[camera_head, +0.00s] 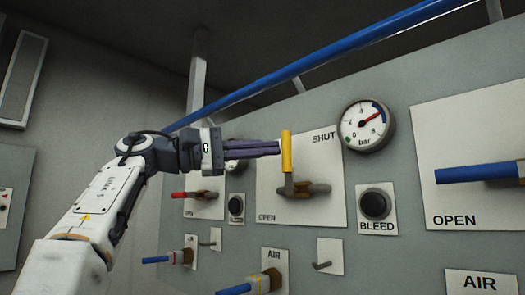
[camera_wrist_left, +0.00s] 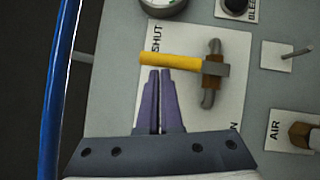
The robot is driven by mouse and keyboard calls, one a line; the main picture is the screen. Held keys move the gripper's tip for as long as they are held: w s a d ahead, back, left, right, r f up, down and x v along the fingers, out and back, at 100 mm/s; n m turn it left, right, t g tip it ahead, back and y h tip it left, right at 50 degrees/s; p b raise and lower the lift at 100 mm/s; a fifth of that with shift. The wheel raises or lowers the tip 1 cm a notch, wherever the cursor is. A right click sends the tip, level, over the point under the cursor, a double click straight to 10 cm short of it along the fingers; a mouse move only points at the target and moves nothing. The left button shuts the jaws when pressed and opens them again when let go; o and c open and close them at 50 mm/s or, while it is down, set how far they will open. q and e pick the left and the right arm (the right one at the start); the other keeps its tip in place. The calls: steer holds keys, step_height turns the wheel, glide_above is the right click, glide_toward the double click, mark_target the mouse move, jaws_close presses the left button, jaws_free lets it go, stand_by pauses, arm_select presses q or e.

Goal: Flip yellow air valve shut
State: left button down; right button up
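The yellow air valve handle (camera_head: 287,153) stands upright from its grey and brown valve body (camera_head: 303,188) on a light plate (camera_head: 325,215). SHUT is printed at the plate's upper right and OPEN at its lower left. My left gripper (camera_head: 279,147) comes in from the left, its purple fingers close together and their tips at the handle's left side. In the left wrist view, the fingers (camera_wrist_left: 160,72) lie side by side with a thin gap, tips at the edge of the yellow handle (camera_wrist_left: 170,59). The handle is not between them. Contact is hard to tell. My right gripper is not in view.
A pressure gauge (camera_head: 367,126) and a black BLEED button (camera_head: 375,205) are right of the valve. A red-handled valve (camera_head: 196,195) is behind and below my left arm. Blue-handled valves (camera_head: 480,172) are at the right and below. A blue pipe (camera_head: 320,60) runs above.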

arm_select(q)
steer(key=shift+s+r, duration=0.1)
steer(key=shift+r, duration=0.05)
stand_by(0.3)
steer(key=a+p, duration=0.2)
steer(key=a, duration=1.1)
steer(key=shift+s, duration=0.3)
steer(key=shift+a, duration=0.1)
